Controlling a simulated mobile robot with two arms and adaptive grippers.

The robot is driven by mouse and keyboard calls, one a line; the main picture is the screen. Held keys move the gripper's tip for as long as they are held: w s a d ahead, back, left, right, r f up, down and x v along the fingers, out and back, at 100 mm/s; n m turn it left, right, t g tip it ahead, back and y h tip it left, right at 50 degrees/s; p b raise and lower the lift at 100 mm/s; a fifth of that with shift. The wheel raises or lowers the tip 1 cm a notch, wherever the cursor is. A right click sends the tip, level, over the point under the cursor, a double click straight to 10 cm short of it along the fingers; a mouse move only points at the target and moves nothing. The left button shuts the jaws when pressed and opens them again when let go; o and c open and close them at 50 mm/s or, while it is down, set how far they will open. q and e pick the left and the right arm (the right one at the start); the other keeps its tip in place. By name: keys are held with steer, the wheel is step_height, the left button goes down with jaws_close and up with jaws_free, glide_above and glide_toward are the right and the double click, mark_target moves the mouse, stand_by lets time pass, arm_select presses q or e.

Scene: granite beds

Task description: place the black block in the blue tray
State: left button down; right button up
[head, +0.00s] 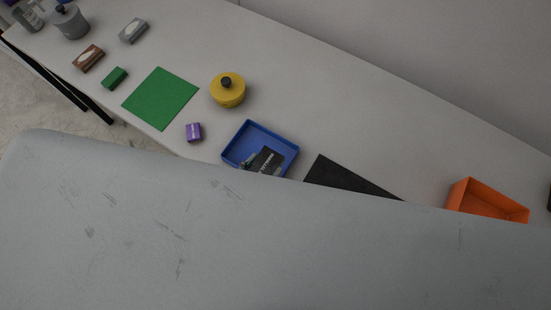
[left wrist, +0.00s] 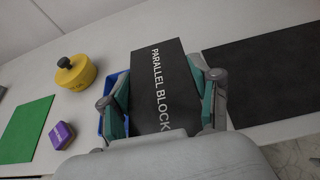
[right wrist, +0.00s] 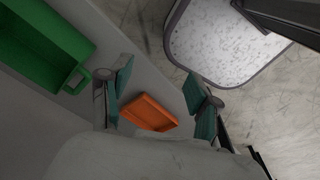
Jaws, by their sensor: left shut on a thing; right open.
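The black block (left wrist: 165,75), lettered "PARALLEL BLOCK", is between the teal fingers of my left gripper (left wrist: 162,95), which is shut on it. In the head view the block (head: 266,161) shows over the near part of the blue tray (head: 256,128), with a bit of my left gripper (head: 248,160) beside it. I cannot tell whether the block touches the tray floor. Only slivers of the blue tray (left wrist: 122,82) show behind the block in the left wrist view. My right gripper (right wrist: 158,98) is open and empty, well above an orange tray (right wrist: 149,111).
A yellow lidded pot (head: 228,92), purple block (head: 194,132) and green mat (head: 161,98) lie left of the blue tray. A black mat (head: 345,178) lies to its right. A green crate (right wrist: 45,45) shows in the right wrist view. My grey arm link hides the front.

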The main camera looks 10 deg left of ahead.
arm_select(q)
steer(key=w+a+f, duration=0.2)
steer(key=w+a, duration=0.1)
steer(key=w, duration=0.1)
steer(key=b, duration=0.3)
glide_above(252, 150)
steer(key=f, duration=0.4)
steer(key=shift+s+d, duration=0.4)
steer(key=shift+w+a+f+b, duration=0.25)
steer(key=shift+w+a+b, duration=0.2)
steer(key=shift+w, duration=0.1)
step_height(252, 150, down, 4)
steer(key=b, duration=0.4)
steer(key=shift+d, duration=0.1)
arm_select(e)
step_height(252, 150, down, 8)
steer(key=shift+a, duration=0.25)
steer(key=shift+a, duration=0.2)
